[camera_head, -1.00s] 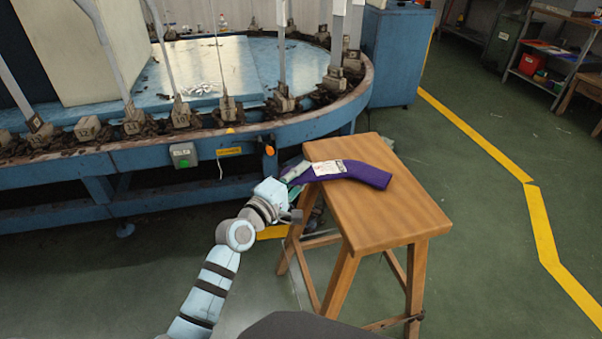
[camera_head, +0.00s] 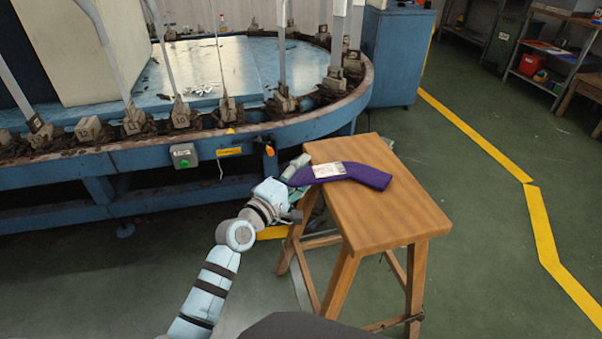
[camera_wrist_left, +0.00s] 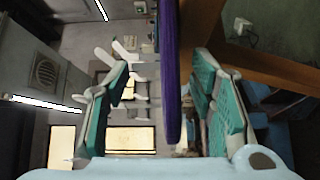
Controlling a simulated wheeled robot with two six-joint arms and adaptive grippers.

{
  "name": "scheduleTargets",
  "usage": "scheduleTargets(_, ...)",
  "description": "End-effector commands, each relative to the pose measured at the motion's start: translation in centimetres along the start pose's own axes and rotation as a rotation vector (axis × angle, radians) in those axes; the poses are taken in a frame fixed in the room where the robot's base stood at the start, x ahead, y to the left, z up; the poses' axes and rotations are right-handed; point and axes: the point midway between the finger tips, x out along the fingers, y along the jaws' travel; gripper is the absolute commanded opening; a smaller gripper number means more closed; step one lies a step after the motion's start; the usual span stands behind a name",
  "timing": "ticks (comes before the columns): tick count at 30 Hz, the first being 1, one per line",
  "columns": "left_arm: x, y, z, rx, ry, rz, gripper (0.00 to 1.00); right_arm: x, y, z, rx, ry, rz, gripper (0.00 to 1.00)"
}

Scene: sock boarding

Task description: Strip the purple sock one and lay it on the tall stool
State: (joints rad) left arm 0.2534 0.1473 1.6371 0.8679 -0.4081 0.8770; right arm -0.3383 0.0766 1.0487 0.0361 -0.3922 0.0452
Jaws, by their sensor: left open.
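The purple sock (camera_head: 362,173), with a pale patch (camera_head: 328,170) on it, lies across the far end of the wooden tall stool (camera_head: 388,215). Its left end reaches past the stool's left edge. My left gripper (camera_head: 294,178) is at that end, just beside the stool, with its fingers apart. In the left wrist view the purple sock (camera_wrist_left: 172,90) shows as a narrow strip between the open green-padded fingers of the left gripper (camera_wrist_left: 165,75). A gap shows on both sides of it. My right gripper is not in view.
A blue round machine (camera_head: 310,120) with numbered blocks and upright posts stands behind the gripper. A blue cabinet (camera_head: 395,55) is behind the stool. Shelving (camera_head: 550,60) stands at the back right. The green floor right of the stool is clear.

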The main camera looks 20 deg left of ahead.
Motion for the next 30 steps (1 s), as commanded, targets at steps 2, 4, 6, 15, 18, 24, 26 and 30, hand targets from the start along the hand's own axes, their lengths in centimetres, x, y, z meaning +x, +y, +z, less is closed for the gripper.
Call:
scheduleTargets(2,0.0,0.0,0.0,0.000,0.000,0.000,0.50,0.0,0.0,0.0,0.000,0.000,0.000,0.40)
scheduleTargets(4,0.0,0.0,0.0,0.000,0.000,0.000,0.50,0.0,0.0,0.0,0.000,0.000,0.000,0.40)
scheduleTargets(6,0.0,0.0,0.0,0.000,0.000,0.000,0.50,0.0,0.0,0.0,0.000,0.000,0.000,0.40)
scheduleTargets(15,0.0,-0.3,0.0,0.000,0.000,0.000,0.50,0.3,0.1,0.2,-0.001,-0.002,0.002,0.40)
scheduleTargets(18,0.0,-0.7,0.0,0.000,0.000,0.000,0.50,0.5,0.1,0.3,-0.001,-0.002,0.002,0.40)
scheduleTargets(24,0.0,-1.2,0.0,0.000,0.000,0.000,0.50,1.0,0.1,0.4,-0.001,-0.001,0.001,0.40)
scheduleTargets(26,0.0,-1.3,0.0,0.000,0.000,0.000,0.50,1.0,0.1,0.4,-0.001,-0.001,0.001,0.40)
scheduleTargets(30,0.0,-1.2,0.0,0.000,0.000,0.000,0.50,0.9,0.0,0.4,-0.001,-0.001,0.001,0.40)
